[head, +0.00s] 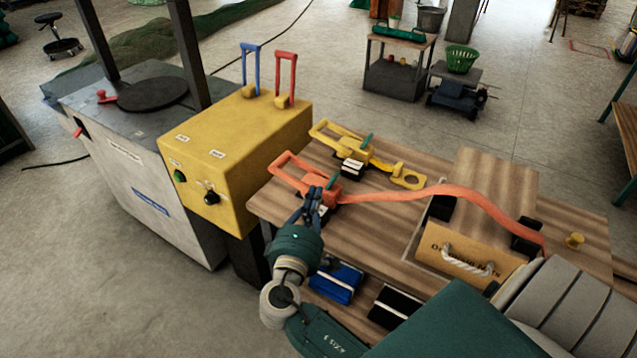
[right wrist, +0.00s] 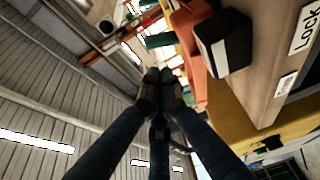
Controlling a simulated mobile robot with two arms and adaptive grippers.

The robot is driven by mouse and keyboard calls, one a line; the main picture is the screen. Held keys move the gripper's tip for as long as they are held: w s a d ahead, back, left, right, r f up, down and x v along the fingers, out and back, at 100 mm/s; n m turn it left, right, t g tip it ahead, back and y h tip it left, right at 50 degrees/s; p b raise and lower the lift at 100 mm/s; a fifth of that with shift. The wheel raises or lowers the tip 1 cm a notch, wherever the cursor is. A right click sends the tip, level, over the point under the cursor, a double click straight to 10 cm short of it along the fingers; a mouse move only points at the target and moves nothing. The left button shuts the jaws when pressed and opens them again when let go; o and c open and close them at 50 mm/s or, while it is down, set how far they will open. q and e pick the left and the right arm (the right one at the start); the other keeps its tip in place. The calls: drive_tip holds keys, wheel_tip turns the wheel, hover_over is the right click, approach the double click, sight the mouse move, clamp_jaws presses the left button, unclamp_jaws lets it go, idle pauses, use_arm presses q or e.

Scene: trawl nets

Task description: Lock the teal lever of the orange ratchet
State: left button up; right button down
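The orange ratchet (head: 318,190) sits near the left end of the wooden workbench, its long handle frame pointing left and an orange strap running right. Its small teal lever (head: 333,181) sticks up from the body. My right gripper (head: 314,198) is at the front side of the ratchet, just left of and below the teal lever. In the right wrist view my right gripper (right wrist: 159,78) has its fingertips together with nothing visible between them. A teal bar (right wrist: 160,40), seemingly the lever, shows beyond the tips, beside the orange body (right wrist: 192,62). Contact cannot be told. My left gripper is out of view.
A yellow ratchet (head: 352,152) with its own teal lever lies just behind. A yellow control box (head: 235,150) with blue and red handles stands left. A rope-handled wooden box (head: 465,255) is at the bench's right. Blue and black bins sit below the top.

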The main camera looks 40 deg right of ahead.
drive_tip(key=v, duration=0.6)
drive_tip(key=shift+a+f, duration=0.1)
idle(0.4)
